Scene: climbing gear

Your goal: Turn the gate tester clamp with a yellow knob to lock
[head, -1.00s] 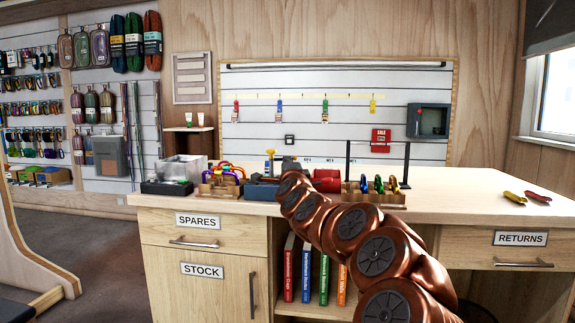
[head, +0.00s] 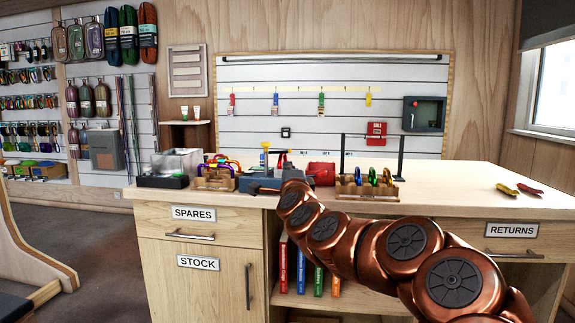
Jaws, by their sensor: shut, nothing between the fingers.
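The gate tester clamp stands on the bench top, with its yellow knob (head: 265,145) on top of a blue upright. My arm and gripper hide part of the clamp's lower body, and the knob's turn angle is too small to read.
A wooden rack with coloured carabiners (head: 215,184) stands close left, and another rack (head: 366,193) to the right. A red cylinder (head: 321,172) lies behind my arm. A clear bin (head: 177,163) is at far left. The bench's right middle (head: 450,195) is clear.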

